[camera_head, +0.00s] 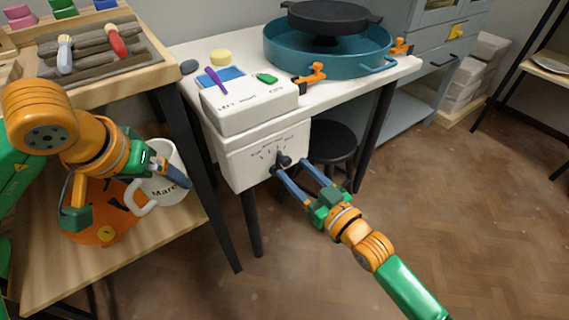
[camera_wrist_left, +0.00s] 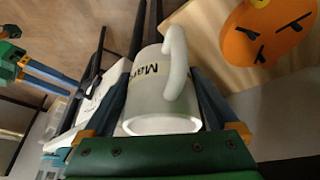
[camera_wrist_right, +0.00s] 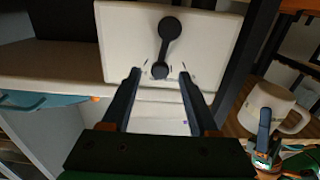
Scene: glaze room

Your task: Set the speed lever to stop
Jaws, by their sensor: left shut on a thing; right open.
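The dark speed lever (camera_head: 284,161) is on the front of the white control box (camera_head: 235,165), where small tick marks and lettering show. It also shows in the right wrist view as a black bar with rounded ends (camera_wrist_right: 168,30). My right gripper (camera_head: 292,168) is open, with its blue fingers on either side of one end of the lever; contact cannot be told. The lever's set mark is too small to read. My left gripper (camera_head: 168,172) is shut on a white mug (camera_head: 166,188) with lettering, which also shows between the fingers in the left wrist view (camera_wrist_left: 165,95).
The white table (camera_head: 190,55) carries a teal basin (camera_head: 320,58), orange clamps (camera_head: 312,77) and small coloured pieces. An orange pumpkin-like object (camera_head: 100,222) stands on the wooden shelf (camera_head: 60,265). A black stool (camera_head: 332,140) stands behind the box.

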